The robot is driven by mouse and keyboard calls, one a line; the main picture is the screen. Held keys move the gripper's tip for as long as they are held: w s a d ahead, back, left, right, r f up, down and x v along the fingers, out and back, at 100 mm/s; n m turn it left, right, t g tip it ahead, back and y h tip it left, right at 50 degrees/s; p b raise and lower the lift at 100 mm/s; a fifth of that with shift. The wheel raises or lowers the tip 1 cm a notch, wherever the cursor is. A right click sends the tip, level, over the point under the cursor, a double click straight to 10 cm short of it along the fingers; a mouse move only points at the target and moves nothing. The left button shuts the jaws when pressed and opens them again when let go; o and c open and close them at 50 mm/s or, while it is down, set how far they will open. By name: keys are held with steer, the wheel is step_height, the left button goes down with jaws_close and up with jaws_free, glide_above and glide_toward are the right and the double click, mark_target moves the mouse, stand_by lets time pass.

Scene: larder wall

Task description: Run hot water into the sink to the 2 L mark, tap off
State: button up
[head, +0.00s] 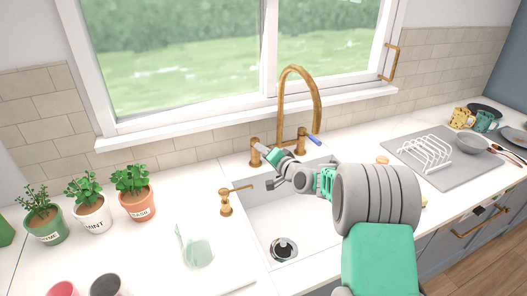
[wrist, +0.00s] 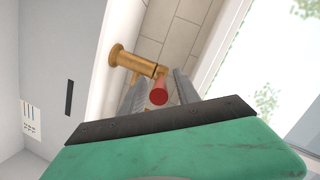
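The brass tap (head: 300,95) arches over the far side of the white sink (head: 262,222). Its right handle has a blue lever (head: 314,140). Its left brass handle (head: 255,147) carries a red lever, clear in the wrist view (wrist: 158,96). My gripper (head: 270,154) is at this left handle. In the wrist view its two fingers (wrist: 158,92) stand apart with the red lever between them; I cannot tell whether they touch it. No water stream shows from the spout. The drain (head: 283,249) is visible, with no clear water over it. My arm hides the sink's right part.
A brass soap dispenser (head: 226,202) stands left of the sink. Potted herbs (head: 92,213) stand further left. A dish rack (head: 425,153) is on the right. The wrist view shows a white label with marks (wrist: 30,120) on a grey wall, too small to read.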

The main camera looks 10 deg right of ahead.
steer(key=shift+c, duration=0.2)
jaws_close()
stand_by(1.2)
